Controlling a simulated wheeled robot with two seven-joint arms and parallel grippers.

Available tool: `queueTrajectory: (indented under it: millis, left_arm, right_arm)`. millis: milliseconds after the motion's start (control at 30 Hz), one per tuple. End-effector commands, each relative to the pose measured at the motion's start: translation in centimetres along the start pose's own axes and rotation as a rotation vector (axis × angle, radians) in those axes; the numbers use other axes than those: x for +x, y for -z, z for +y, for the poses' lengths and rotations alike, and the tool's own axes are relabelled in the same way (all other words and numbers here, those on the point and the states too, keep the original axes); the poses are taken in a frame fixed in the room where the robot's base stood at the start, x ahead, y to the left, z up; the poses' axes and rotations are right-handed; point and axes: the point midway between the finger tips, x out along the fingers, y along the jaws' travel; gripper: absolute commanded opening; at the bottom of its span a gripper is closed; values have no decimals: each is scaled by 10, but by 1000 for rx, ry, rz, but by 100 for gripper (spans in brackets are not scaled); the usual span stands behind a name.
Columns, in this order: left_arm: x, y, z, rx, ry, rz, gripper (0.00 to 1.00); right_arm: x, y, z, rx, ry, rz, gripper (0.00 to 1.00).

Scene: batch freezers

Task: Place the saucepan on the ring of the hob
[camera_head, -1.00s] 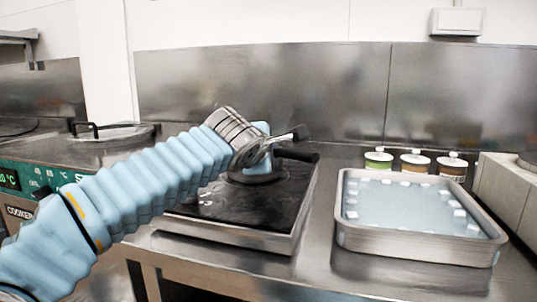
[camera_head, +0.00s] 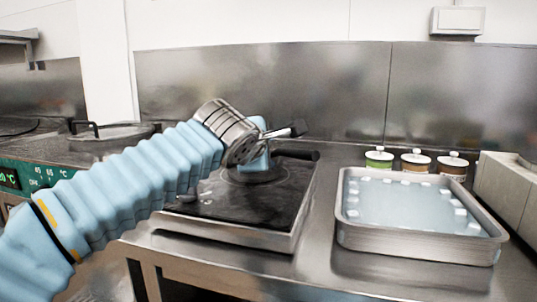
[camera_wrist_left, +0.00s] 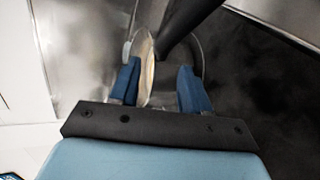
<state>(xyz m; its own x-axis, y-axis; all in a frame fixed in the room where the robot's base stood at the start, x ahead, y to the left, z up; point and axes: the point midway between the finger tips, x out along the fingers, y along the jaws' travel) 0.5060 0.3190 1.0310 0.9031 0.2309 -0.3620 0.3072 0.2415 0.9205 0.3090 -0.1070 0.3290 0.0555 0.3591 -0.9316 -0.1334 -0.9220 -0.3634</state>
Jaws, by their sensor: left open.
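The hob (camera_head: 220,204) has a black top and a steel body on the steel counter. Its ring (camera_head: 243,179) shows in part under my left gripper (camera_head: 272,147). The saucepan's dark handle (camera_head: 298,154) points right over the hob's back right; its body is mostly hidden behind my gripper. In the left wrist view the handle (camera_wrist_left: 192,16) runs up and away, and a pale curved edge, seemingly the saucepan's rim (camera_wrist_left: 147,62), lies between my two open blue fingers (camera_wrist_left: 158,86). I cannot tell if the pan touches the ring. My right gripper is out of view.
A steel tray (camera_head: 420,246) of pale blue liquid with white cubes stands right of the hob. Several lidded jars (camera_head: 415,163) stand behind it. A cooker with a round lid (camera_head: 112,137) is at left. Counter is clear between hob and tray.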

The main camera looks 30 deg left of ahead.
Motion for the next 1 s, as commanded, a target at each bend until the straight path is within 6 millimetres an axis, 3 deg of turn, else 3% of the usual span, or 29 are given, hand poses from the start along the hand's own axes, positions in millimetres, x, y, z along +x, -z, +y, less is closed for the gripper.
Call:
queueTrajectory:
  millis: [200,400,600,1000]
  left_arm:
    - [-52,0,-1,-1,-4,-1,47]
    - [-84,0,0,-1,-2,-1,47]
    - [-93,0,0,0,0,0,47]
    - [-93,0,0,0,1,0,47]
  right_arm:
    - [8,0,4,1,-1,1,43]
    - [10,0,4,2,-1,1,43]
    - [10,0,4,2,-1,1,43]
    - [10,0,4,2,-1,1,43]
